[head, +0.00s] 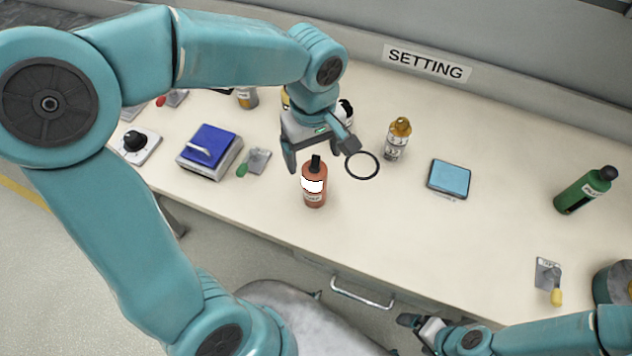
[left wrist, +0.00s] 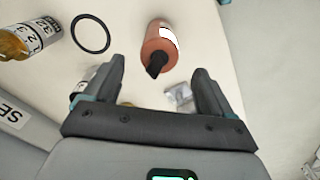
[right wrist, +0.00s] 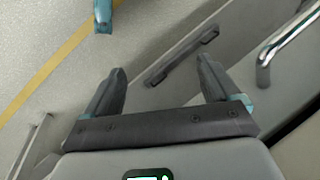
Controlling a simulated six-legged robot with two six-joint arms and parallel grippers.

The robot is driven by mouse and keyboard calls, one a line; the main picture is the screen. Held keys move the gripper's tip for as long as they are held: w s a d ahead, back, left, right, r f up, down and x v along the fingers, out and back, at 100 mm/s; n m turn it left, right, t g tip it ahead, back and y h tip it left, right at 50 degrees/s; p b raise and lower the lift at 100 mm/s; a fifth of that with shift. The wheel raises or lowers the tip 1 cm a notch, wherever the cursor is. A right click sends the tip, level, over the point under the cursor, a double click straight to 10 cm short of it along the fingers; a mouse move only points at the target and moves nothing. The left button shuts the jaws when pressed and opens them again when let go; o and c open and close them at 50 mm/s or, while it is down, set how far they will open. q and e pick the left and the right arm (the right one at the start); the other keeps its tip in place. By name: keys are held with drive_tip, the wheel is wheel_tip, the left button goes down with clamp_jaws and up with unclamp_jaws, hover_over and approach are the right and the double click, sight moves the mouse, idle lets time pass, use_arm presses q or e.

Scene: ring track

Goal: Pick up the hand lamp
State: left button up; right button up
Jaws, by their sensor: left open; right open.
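I cannot make out a hand lamp for certain. A partly hidden black-and-white item (head: 346,107) stands behind my left gripper (head: 320,158), with a bit of yellow showing on the other side. My left gripper is open and empty over the bench, pointing down. A red-brown bottle with a black cap (head: 314,188) stands just in front of it; in the left wrist view the bottle (left wrist: 160,42) shows beyond and between the fingertips, apart from them. My right gripper (head: 412,326) is open and empty, low beside the bench front; its wrist view shows only floor and bench front between the fingers.
The bench (head: 400,230) also holds a black ring (head: 362,166), an amber-capped bottle (head: 397,140), a blue-topped box (head: 210,150), a blue pad (head: 449,177), a green bottle (head: 586,190) and a yellow-handled switch (head: 549,280). A drawer handle (head: 361,294) juts from the front. The front middle is clear.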

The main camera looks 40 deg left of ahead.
sight(315, 164)
use_arm(q)
drive_tip(key=shift+s+d+f, duration=0.1)
drive_tip(key=shift+s+f, duration=0.2)
drive_tip(key=shift+f, duration=0.25)
drive_tip(key=f, duration=0.4)
drive_tip(key=shift+w, duration=0.35)
drive_tip(key=shift+s+f, duration=0.15)
drive_tip(key=shift+f, duration=0.35)
clamp_jaws()
